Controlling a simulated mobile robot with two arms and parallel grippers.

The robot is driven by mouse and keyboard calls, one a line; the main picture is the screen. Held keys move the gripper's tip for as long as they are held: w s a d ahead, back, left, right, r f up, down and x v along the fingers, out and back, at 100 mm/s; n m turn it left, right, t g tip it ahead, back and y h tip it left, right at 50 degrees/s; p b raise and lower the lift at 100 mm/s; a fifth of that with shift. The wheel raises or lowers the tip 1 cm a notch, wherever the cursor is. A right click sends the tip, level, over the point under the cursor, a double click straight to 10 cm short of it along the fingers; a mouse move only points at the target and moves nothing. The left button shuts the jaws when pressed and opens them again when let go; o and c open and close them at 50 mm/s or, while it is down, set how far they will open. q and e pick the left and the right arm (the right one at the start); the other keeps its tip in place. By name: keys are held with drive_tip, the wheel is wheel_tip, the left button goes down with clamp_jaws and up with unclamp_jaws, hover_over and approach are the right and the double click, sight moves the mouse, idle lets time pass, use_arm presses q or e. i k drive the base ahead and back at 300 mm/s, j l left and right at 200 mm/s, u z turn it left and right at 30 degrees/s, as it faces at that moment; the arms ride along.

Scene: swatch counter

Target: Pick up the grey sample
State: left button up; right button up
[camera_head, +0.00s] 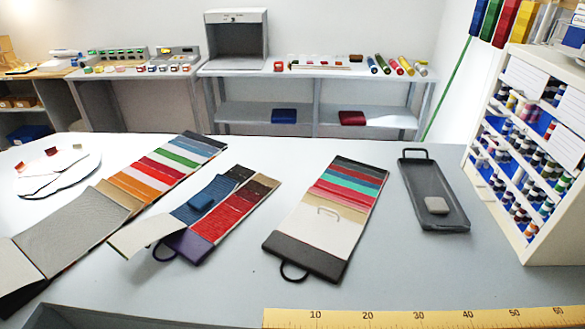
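Neither of my grippers shows in the head view.
Open swatch books (335,215) with coloured strips lie left of the tray, one carrying a small dark blue block (201,200). A white rack (535,150) of spools stands close right of the tray. A yellow ruler (420,318) runs along the front. Bare counter (400,265) lies before the tray.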

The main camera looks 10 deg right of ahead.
sight(438, 206)
drive_tip(key=z, duration=1.35)
